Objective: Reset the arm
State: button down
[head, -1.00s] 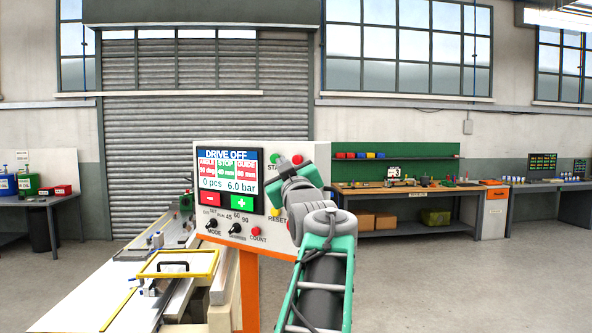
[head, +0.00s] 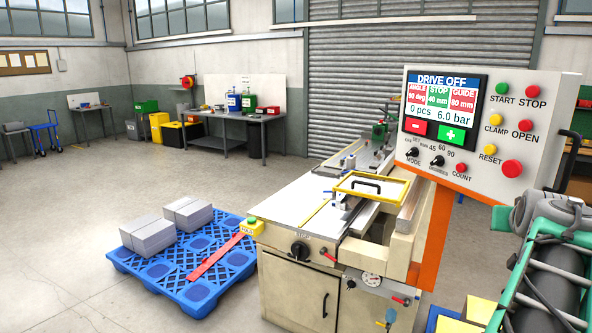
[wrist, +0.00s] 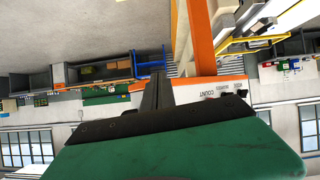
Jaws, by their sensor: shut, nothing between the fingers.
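My arm (head: 545,265) shows at the lower right edge of the head view, in front of the right end of the control panel; its gripper end is out of that view. In the wrist view, which is upside down, my gripper (wrist: 157,80) has its dark fingers together with nothing held. The white control panel (head: 450,185) stands on an orange post and reads DRIVE OFF, 0 pcs, 6.0 bar. Part of the panel, with the COUNT lettering, shows behind the gripper in the wrist view.
A workbench (head: 240,117) is at the back. The floor at left is open.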

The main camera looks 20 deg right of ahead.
jog(key=s+a+f+g+y, duration=0.3)
jog(key=a+f, duration=0.7)
jog(key=f, duration=0.1)
jog(key=s+a+f+g+y, duration=0.2)
jog(key=s+a+f+y, duration=0.15)
jog(key=a+f, duration=0.7)
jog(key=w+a+f+n+y, duration=0.1)
jog(key=a+n, duration=0.3)
jog(key=a, duration=1)
jog(key=w+a+f+n+y, duration=0.2)
jog(key=w+a+n, duration=0.2)
jog(key=a, duration=1)
jog(key=shift+a+f+n+t, duration=0.2)
jog(key=shift+a+n+t, duration=0.1)
jog(key=shift+n, duration=0.3)
jog(key=shift+w, duration=0.1)
